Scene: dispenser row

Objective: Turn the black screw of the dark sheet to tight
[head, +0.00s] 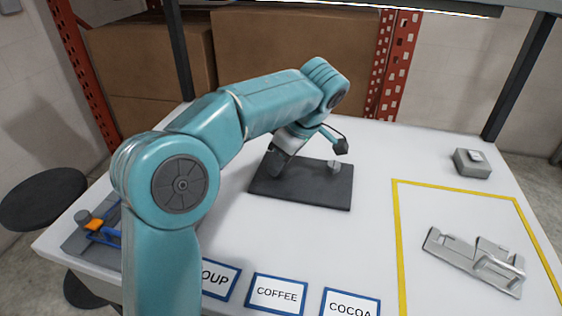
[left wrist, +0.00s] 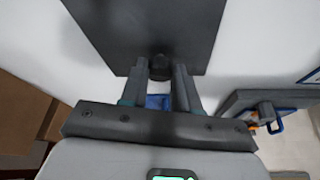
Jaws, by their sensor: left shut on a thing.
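The dark sheet (head: 318,197) lies flat on the white table. In the left wrist view, the sheet (left wrist: 150,25) reaches in from the top. My left gripper (head: 273,172) points down over the left part of the sheet. In the left wrist view, my left gripper (left wrist: 160,72) has its fingertips on either side of the black screw (left wrist: 160,66) at the sheet's near edge, shut on it. In the head view the screw is hidden by my gripper. The screw's turn angle cannot be told. My right gripper is not in view.
A grey knob (head: 334,166) stands on the sheet's right part. A metal bracket (head: 475,262) lies inside a yellow outline at right. A grey box (head: 472,163) stands behind it. A fixture with an orange part (head: 94,224) is at left. Label cards (head: 277,294) line the front edge.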

